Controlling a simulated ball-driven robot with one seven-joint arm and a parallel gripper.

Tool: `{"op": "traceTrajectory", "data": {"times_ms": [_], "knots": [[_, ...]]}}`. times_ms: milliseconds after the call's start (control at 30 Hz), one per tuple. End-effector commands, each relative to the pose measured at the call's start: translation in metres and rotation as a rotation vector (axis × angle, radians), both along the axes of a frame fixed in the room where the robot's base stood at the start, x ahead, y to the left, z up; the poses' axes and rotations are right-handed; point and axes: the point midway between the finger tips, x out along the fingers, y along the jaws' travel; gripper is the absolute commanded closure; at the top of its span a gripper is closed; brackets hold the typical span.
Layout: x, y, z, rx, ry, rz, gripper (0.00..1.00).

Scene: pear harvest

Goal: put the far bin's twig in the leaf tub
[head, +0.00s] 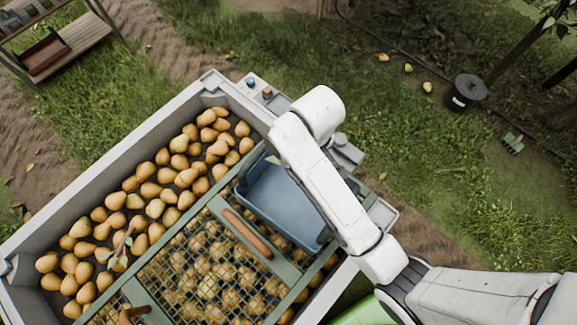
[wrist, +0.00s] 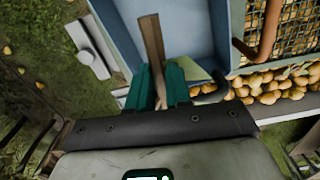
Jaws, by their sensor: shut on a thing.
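The leaf tub is a blue open tub (head: 285,205) beside the green mesh cover; it also shows in the wrist view (wrist: 205,25). In the wrist view my gripper (wrist: 158,70) has its teal fingers shut on a brown twig (wrist: 151,38). The twig's upper part shows over the tub's inside, and a yellow-green leaf (wrist: 208,72) shows beside the right finger. In the head view my arm hides the gripper and most of the twig; a small green leaf (head: 272,160) shows at the tub's upper edge. I cannot tell how high the twig is above the tub.
Another leafy twig (head: 120,248) lies on the pears in the left part of the big grey bin (head: 120,150). A mesh cover (head: 205,270) with a brown handle (head: 247,233) lies over pears next to the tub. A black bucket (head: 467,91) stands on the grass.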

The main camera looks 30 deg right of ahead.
Motion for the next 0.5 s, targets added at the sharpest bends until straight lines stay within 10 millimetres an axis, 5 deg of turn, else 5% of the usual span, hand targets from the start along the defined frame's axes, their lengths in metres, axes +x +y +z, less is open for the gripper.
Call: {"op": "traceTrajectory", "data": {"times_ms": [500], "knots": [[-0.001, 0.0, -0.05, -0.001, 0.003, 0.0, 1.0]]}}
